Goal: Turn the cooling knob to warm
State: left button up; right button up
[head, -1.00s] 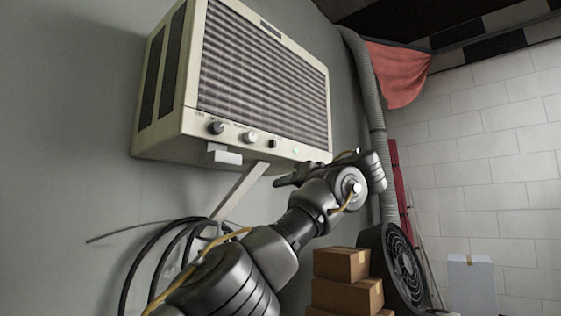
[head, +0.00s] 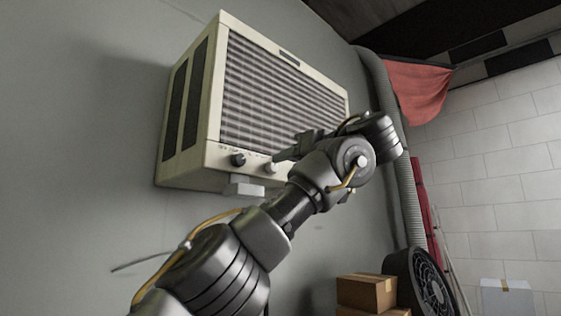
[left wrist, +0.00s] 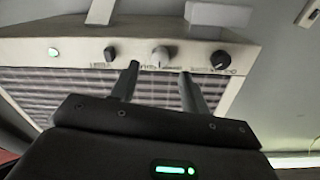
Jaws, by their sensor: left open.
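The cream air conditioner (head: 193,172) is mounted on the grey wall. Its control strip carries a dark knob (head: 238,160) and a pale knob (head: 270,167); I cannot read their labels. In the left wrist view the picture is turned over, with the pale knob (left wrist: 161,57) in the middle and the dark knob (left wrist: 219,59) to its right. My left gripper (head: 288,149) is in front of the strip, beside the pale knob. Its two open fingers (left wrist: 160,82) point at the pale knob, which shows between their tips. Contact is not visible.
A small black switch (left wrist: 110,54) and a lit green lamp (left wrist: 53,52) sit on the same strip. A white block (head: 244,189) shows under the unit. A ribbed hose (head: 409,200), boxes (head: 368,291) and a fan (head: 425,280) are at the right.

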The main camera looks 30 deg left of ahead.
aim_at(275, 167)
pick_arm(q)
jog(key=p+x, duration=0.1)
jog(key=x, duration=0.2)
jog(key=shift+r, duration=0.15)
jog(key=shift+w+a, duration=0.2)
jog(key=shift+a, duration=0.15)
jog(key=shift+c, duration=0.5)
jog(key=c, duration=0.9)
